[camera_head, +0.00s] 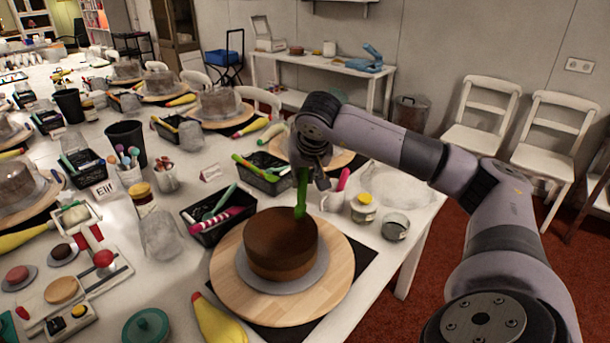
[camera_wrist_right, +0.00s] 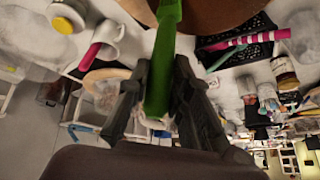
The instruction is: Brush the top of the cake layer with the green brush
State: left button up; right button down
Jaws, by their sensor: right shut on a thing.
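The brown cake layer (camera_head: 265,255) sits on a grey round board on the wooden turntable (camera_head: 232,294) at the front of the table. My right gripper (camera_head: 312,176) is above the cake's back right side, shut on the green brush (camera_head: 301,196). The brush hangs down and its lower end is at the cake's top near the back right edge; I cannot tell for sure whether it touches. In the right wrist view the green brush (camera_wrist_right: 165,58) runs between both fingers toward the brown cake (camera_wrist_right: 210,14). My left gripper is not in view.
A black basket (camera_head: 218,217) with striped and green tools stands behind the turntable. A jar with a yellow lid (camera_head: 363,206) and a glass (camera_head: 394,227) stand to its right. A yellow piping bag (camera_head: 217,322) lies at the front left.

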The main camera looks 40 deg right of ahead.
notch_tip(320, 180, up, 7)
jog(key=p, duration=0.6)
jog(key=shift+r+p, duration=0.1)
jog(key=shift+p, duration=0.2)
